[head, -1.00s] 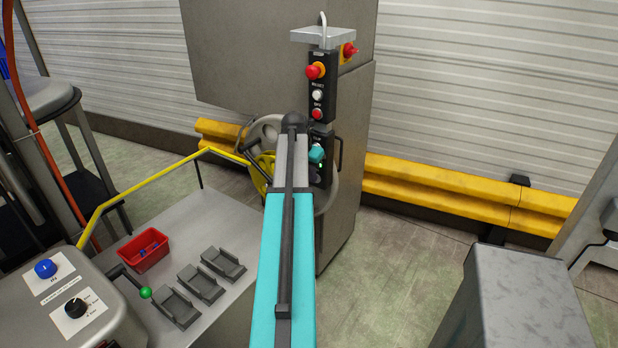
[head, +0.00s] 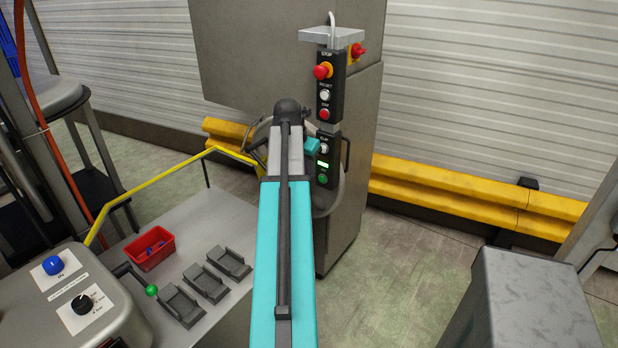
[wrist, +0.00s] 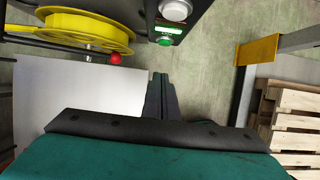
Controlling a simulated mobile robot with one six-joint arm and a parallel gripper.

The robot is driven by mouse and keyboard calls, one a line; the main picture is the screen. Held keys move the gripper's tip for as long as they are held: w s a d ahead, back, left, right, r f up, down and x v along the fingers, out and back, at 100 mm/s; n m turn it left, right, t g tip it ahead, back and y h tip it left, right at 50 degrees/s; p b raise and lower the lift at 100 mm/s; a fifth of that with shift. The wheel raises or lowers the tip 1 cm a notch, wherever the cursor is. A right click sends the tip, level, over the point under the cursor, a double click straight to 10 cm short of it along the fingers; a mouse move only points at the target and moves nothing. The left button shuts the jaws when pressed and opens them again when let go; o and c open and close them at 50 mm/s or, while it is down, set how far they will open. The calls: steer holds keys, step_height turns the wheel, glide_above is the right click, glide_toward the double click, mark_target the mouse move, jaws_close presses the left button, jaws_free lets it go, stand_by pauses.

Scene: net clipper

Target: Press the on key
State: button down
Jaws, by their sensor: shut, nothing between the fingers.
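The control post (head: 329,100) stands upright against a grey cabinet. The green key (head: 323,180) is low on its lower box, below a bright green strip (head: 322,165) and a white button (head: 323,148). The green key (wrist: 165,41) also shows at the top of the wrist view, below a large white button (wrist: 176,9). I cannot read a label on the green key. My gripper (wrist: 160,76) is shut and empty, and appears below the green key in that view, apart from it. In the head view my arm hides the fingers.
The upper box holds a red stop knob (head: 323,71), a white reset button (head: 324,95) and a red button (head: 324,113). A yellow spool (wrist: 85,30) is left of the keys in the wrist view. A yellow rail (head: 150,183) borders the bench. A grey block (head: 530,290) stands right.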

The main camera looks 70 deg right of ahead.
steer(key=shift+v, duration=1.8)
